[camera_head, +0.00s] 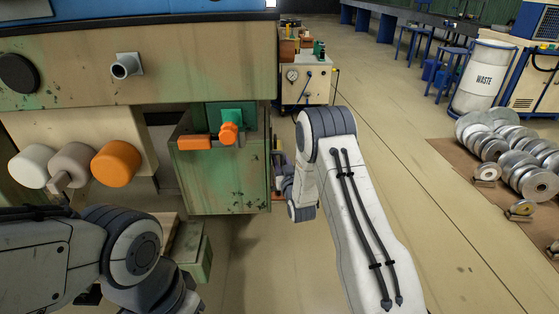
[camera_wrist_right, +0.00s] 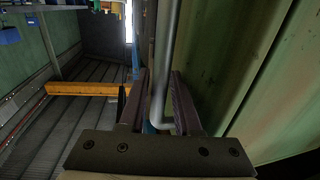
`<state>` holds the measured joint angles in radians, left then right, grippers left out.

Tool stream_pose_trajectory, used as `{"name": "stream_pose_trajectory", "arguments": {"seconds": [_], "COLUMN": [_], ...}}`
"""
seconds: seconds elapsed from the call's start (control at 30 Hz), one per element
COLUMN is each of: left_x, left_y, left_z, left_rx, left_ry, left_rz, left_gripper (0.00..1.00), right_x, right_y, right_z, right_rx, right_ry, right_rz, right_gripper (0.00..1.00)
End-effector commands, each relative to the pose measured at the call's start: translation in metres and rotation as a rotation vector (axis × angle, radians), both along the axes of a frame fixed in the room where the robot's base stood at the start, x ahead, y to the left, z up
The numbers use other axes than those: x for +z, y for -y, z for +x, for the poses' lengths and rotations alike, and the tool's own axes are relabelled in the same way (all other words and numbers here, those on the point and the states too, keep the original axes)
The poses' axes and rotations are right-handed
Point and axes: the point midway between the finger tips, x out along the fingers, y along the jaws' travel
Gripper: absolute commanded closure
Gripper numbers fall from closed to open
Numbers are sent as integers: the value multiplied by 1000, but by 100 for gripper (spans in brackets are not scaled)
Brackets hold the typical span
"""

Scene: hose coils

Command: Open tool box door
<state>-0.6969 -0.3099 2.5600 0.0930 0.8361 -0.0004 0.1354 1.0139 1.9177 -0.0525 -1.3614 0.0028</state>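The green, scuffed tool box (camera_head: 225,185) stands in the middle of the head view, under a cream machine panel. My right gripper (camera_head: 279,165) is at its right side, mostly hidden by my own wrist. In the right wrist view, a grey metal bar handle (camera_wrist_right: 166,50) runs between the two fingers of my right gripper (camera_wrist_right: 160,85). The fingers are apart, one on each side of the bar, with a gap visible on the left. A green panel (camera_wrist_right: 235,60) fills the right side of that view. My left arm is at the lower left; its gripper is not visible.
An orange block (camera_head: 194,142) and an orange knob (camera_head: 228,133) are at the top of the tool box. Round rollers (camera_head: 116,164) stick out at left. A waste drum (camera_head: 481,78) and metal discs (camera_head: 510,150) stand at right. The floor between is clear.

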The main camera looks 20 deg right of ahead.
Motion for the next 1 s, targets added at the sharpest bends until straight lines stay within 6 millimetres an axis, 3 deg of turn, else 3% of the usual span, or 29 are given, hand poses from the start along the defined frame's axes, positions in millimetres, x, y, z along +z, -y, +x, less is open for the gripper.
{"name": "stream_pose_trajectory", "arguments": {"seconds": [0.13,0.4,0.43,0.5,1.0], "left_x": [-2,-1,-1,-1,-1], "left_y": [0,0,0,0,0], "left_z": [0,0,0,0,0], "left_rx": [0,0,0,0,0], "left_ry": [0,0,0,0,0], "left_rz": [0,0,0,0,0], "left_gripper": [50,50,50,50,50], "right_x": [0,0,0,0,0], "right_y": [1,1,1,1,1], "right_z": [10,12,12,12,12], "right_rx": [0,0,0,0,1], "right_ry": [1,-1,-1,-1,-1], "right_rz": [0,0,0,0,0], "right_gripper": [68,68,72,99,100]}}
